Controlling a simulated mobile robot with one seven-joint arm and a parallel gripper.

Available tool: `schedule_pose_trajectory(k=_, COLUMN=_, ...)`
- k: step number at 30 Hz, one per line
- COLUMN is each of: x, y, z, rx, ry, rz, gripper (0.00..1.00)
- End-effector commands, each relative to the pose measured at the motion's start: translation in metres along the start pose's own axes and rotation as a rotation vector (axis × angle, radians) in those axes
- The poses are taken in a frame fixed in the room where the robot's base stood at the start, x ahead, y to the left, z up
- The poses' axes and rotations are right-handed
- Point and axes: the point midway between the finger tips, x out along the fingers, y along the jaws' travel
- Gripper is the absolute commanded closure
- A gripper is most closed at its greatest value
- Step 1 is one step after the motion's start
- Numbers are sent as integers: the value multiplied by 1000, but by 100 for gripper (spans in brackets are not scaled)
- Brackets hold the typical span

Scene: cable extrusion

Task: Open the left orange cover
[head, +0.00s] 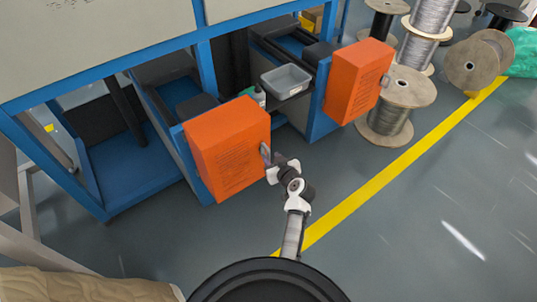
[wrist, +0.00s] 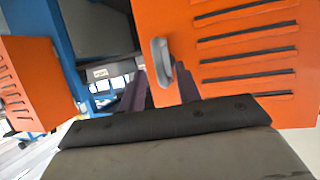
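The left orange cover (head: 228,150) is a box-shaped panel on the blue machine and looks shut. In the wrist view the large orange cover (wrist: 245,55) with dark slots fills the right side. Its grey handle (wrist: 161,62) stands at the left edge of that face. My gripper (head: 267,157) is at the right edge of the left cover, by the handle. In the wrist view my gripper (wrist: 165,92) has its two dark fingers apart, with the handle's lower end showing between them. I cannot tell whether they touch it.
The right orange cover (head: 357,80) is farther right; an orange cover (wrist: 20,85) also shows at the wrist view's left. A grey bin (head: 286,79) and green bottle (head: 259,96) sit between the covers. Cable spools (head: 403,95) stand at right. Floor by the yellow line (head: 400,165) is clear.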

Motion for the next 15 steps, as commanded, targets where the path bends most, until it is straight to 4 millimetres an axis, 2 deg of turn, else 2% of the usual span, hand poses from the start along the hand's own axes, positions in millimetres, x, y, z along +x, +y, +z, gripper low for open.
schedule_pose_trajectory(k=3, x=20, y=0, z=0, rx=-1, ry=-1, rz=-1, gripper=67)
schedule_pose_trajectory(k=6, x=31, y=0, z=0, rx=-1, ry=-1, rz=0, gripper=67)
schedule_pose_trajectory(k=15, x=41, y=0, z=0, rx=-1, ry=0, rz=1, gripper=67)
